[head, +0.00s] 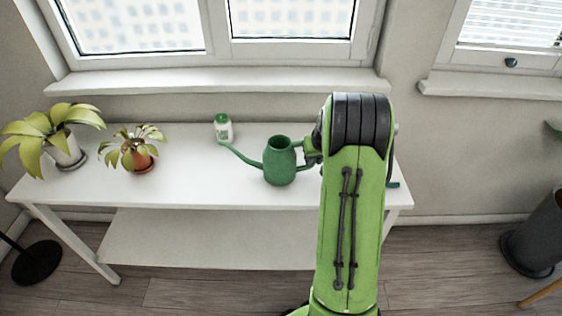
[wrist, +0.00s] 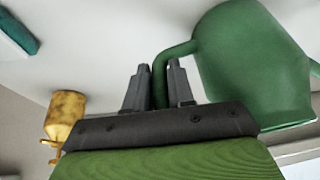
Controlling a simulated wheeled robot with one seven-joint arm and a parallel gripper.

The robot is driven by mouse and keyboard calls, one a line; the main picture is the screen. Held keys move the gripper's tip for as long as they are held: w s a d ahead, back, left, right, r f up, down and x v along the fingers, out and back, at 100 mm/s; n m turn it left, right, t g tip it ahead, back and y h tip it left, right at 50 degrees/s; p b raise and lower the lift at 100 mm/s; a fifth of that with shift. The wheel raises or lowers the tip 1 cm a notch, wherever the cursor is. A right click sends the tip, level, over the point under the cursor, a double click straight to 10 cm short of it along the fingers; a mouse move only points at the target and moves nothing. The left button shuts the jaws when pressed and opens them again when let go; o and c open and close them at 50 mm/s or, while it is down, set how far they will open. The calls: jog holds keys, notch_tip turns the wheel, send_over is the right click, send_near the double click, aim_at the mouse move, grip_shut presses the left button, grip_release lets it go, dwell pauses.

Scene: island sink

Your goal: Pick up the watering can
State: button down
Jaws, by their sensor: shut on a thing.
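The green watering can (head: 280,163) is upright at the middle of the white table, its spout pointing left. In the wrist view its body (wrist: 255,65) fills the upper right, and its handle (wrist: 160,72) runs down between my fingers. My gripper (wrist: 158,88) is shut on that handle. In the head view my green arm comes from the front and hides most of the gripper and the handle. I cannot tell whether the can's base touches the table.
A small green and white bottle (head: 223,128) stands behind the spout. Two potted plants (head: 140,158) (head: 68,150) are at the table's left. The wrist view shows a yellow brass-like sprayer (wrist: 65,110) and a teal object (wrist: 18,35). The table's front middle is clear.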

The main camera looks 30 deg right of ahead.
jog(key=shift+r, duration=0.1)
jog(key=shift+r+p, duration=1.75)
jog(key=shift+r, duration=3.2)
